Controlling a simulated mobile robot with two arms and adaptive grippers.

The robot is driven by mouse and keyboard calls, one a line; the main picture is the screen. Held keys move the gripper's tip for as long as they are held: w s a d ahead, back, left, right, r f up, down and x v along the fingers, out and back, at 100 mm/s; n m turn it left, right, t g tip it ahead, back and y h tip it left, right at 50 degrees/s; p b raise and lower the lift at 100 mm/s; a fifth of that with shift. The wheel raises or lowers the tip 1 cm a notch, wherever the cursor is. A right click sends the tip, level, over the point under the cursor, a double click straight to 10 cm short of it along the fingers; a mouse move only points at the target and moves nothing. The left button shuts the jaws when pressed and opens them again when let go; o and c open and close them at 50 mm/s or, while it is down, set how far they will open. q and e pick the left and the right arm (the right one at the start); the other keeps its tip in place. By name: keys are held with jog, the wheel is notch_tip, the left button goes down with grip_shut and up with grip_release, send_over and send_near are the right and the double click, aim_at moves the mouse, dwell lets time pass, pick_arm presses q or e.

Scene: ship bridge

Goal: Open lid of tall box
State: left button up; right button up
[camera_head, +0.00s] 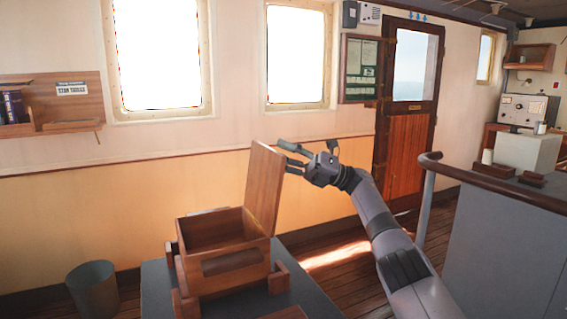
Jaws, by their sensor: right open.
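A wooden box (231,264) with a dark handle slot in its front stands on a grey table, held in a low wooden frame. Its lid (264,186) stands upright along the box's right side, so the box is open at the top. My right gripper (284,157) is just right of the lid's upper part, with its fingers apart and pointing left at it. One finger is at the lid's edge; I cannot tell whether it touches. My left gripper is not in view.
The grey table (156,287) bears the box. A grey bin (93,290) stands on the floor at left. A grey counter (500,235) with a wooden rail is at right. A wooden door (409,110) and windows line the wall.

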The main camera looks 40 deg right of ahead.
notch_tip(320, 180, up, 8)
jog(key=shift+f, duration=0.2)
jog(key=shift+d, duration=0.1)
dwell(0.5)
